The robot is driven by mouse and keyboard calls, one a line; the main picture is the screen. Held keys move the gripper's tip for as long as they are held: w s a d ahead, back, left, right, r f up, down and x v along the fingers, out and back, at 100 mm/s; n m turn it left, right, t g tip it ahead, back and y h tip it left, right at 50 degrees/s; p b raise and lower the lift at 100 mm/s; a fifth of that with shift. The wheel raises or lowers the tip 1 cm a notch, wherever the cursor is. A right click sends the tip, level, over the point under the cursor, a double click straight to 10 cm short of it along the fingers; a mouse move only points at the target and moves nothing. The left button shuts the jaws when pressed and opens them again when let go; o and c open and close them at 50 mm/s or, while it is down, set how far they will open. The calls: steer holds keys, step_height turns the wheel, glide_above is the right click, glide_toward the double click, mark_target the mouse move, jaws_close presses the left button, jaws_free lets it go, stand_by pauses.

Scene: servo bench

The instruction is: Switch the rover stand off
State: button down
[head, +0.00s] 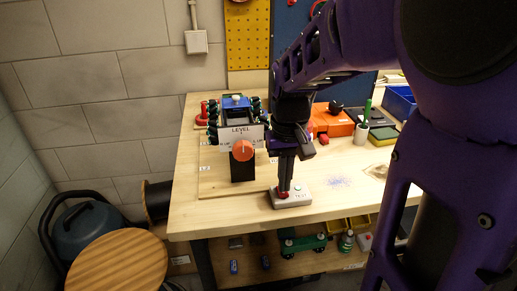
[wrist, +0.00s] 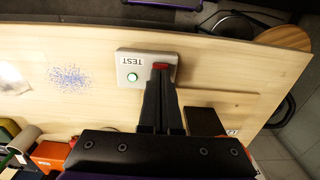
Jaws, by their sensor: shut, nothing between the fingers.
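A small pale box marked TEST (head: 299,199) lies near the bench's front edge; it also shows in the wrist view (wrist: 127,62). It has a red switch (wrist: 160,66) and a round green lamp or button (wrist: 132,77); whether it is lit I cannot tell. My gripper (head: 284,189) is shut and empty, pointing down with its tips at the red switch. They partly cover the switch, so I cannot tell its position or whether they touch it. The rover (head: 235,104), with blue top and dark wheels, stands behind a LEVEL sign (head: 239,132) with an orange-red knob (head: 241,151).
An orange case (head: 334,122), a cup with a green tool (head: 361,133) and blue bins (head: 399,101) stand at the back right. Blue specks (head: 339,182) lie right of the box. A wooden stool (head: 117,260) stands on the floor at left.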

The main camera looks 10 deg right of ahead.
steer(key=shift+f, duration=0.6)
steer(key=shift+r, duration=0.1)
step_height(320, 180, up, 7)
steer(key=p, duration=0.6)
stand_by(0.4)
